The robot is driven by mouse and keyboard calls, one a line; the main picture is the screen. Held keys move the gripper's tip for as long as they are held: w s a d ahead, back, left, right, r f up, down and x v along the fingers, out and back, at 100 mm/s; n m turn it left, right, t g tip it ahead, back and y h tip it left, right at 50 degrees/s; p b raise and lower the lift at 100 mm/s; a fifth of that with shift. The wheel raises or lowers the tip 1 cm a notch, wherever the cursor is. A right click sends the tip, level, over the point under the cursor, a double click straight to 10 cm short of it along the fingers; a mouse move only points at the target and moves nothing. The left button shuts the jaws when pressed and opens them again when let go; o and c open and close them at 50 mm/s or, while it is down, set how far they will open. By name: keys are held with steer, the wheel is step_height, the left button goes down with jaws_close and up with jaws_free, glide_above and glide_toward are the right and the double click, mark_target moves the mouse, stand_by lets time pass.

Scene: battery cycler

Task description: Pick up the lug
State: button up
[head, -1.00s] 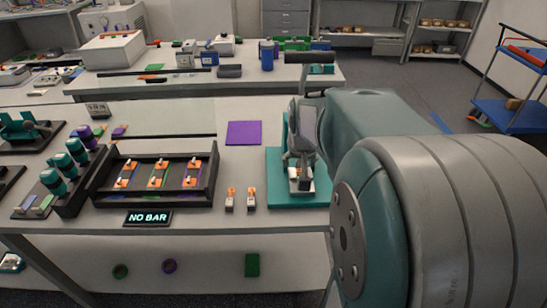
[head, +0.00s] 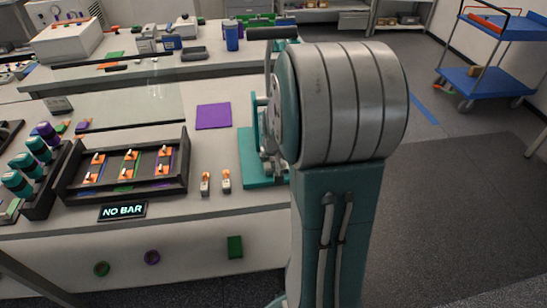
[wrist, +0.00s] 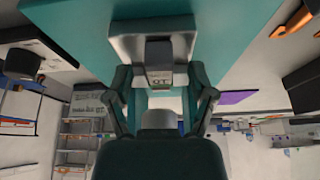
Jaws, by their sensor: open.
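Two small white pieces with orange tops, (head: 205,183) and (head: 226,181), stand side by side on the table in the head view; I cannot tell whether either is the lug. The teal base of a lever press (head: 258,170) stands just right of them, partly hidden behind my arm. In the wrist view my gripper (wrist: 160,82) is open, its fingers on either side of a pale block with a dark grey part and a small label (wrist: 160,77). I cannot tell whether they touch it. My gripper cannot be made out in the head view.
A black tray (head: 122,190) with three orange-ended strips lies left, behind a "NO BAR" sign (head: 122,210). A purple square (head: 213,116) lies flat behind the white pieces. A blue cart (head: 485,82) stands far right; floor before it is clear.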

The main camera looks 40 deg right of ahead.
jaws_close()
steer(key=shift+r, duration=0.15)
stand_by(0.4)
